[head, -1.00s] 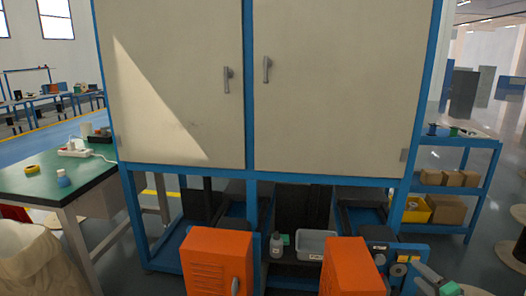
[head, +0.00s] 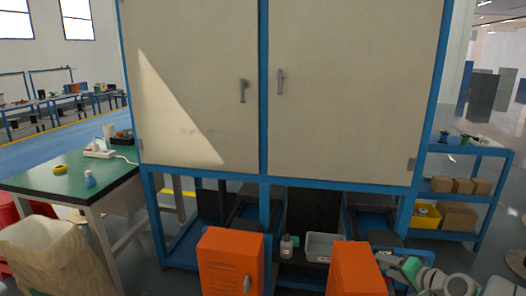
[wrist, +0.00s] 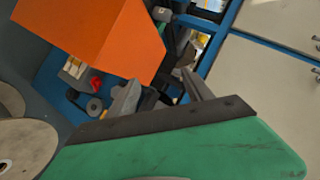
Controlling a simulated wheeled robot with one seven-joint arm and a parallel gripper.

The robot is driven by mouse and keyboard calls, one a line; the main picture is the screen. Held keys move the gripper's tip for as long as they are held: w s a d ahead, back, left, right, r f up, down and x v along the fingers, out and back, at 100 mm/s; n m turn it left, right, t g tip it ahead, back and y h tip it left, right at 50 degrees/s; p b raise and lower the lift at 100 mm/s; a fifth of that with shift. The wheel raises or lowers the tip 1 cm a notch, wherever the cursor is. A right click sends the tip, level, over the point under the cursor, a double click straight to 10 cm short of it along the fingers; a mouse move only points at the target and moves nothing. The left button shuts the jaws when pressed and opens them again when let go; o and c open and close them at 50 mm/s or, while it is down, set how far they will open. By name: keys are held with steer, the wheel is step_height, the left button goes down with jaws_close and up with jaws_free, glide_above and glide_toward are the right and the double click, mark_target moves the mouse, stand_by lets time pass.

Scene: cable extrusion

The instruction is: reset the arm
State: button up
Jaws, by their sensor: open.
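My gripper (wrist: 160,84) shows in the wrist view with its two grey fingers apart and nothing visible between them. The green part of my gripper fills the bottom of that view. In the head view my arm reaches in from the lower right corner, and my gripper (head: 390,262) is beside the right orange box (head: 355,268). An orange box (wrist: 105,35) also shows at the upper left of the wrist view, beyond the fingers.
A tall cabinet with cream doors (head: 350,90) and a blue frame stands ahead. Another orange box (head: 230,264), a small bottle (head: 286,246) and a grey bin (head: 322,246) are below it. A green-topped table (head: 75,182) is left; a blue shelf (head: 465,188) is right.

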steer(key=s+a+r+n+g+p, duration=0.25)
steer(key=a+r+p, duration=0.35)
steer(key=a, duration=0.4)
steer(key=s+a+r+n+g+p, duration=0.2)
steer(key=a+r+n+g+p, duration=0.1)
steer(key=a+r, duration=0.7)
steer(key=s+a+r+n+g+h+p, duration=0.1)
steer(key=s+a+r+p, duration=0.2)
steer(key=s, duration=0.7)
steer(key=s+a+r+n+g+h+p, duration=0.2)
steer(key=s+a, duration=0.4)
steer(key=s, duration=0.4)
steer(key=r+p, duration=0.1)
steer(key=p, duration=0.1)
steer(key=shift+a+r+p, duration=0.15)
steer(key=shift+a+p, duration=0.2)
steer(key=shift+p, duration=0.05)
steer(key=shift+n+g, duration=0.25)
